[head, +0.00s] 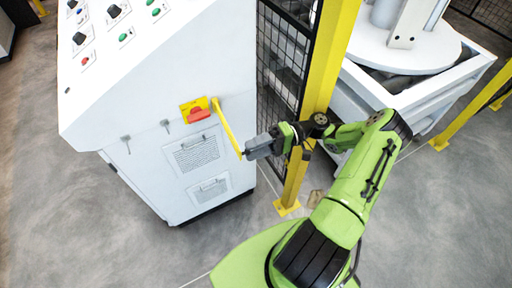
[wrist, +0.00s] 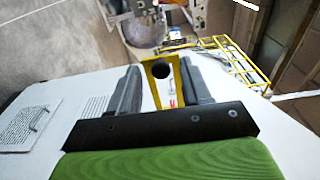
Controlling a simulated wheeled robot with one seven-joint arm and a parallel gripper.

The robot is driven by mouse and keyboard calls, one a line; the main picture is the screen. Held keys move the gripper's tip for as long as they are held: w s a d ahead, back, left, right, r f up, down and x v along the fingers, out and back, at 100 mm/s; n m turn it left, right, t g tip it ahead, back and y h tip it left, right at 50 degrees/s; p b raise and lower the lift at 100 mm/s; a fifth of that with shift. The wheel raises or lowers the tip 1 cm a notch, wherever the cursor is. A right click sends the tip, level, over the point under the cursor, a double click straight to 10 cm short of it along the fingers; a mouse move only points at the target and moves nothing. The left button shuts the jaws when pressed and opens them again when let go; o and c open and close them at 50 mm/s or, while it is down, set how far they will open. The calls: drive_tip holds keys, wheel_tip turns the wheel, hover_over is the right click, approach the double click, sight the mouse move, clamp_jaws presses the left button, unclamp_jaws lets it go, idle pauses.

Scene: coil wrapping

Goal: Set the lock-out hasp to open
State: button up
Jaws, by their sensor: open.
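The lock-out hasp (head: 227,127) is a long yellow bar on the white cabinet's side. It sticks out beside a red rotary handle (head: 199,114) on a yellow plate and slants down to the right in the head view. My gripper (head: 250,151) is at the bar's free lower end. I cannot tell whether either finger touches the bar.
The white cabinet (head: 150,95) has buttons on top and vent grilles on its side. A yellow post (head: 326,60) with black mesh stands close behind my gripper. A white machine (head: 420,60) is at the upper right.

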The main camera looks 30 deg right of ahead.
drive_tip(key=s+d, duration=0.1)
drive_tip(key=d, duration=1.4)
drive_tip(key=shift+s+d, duration=0.25)
drive_tip(key=shift+d, duration=0.1)
drive_tip(key=shift+c, duration=0.2)
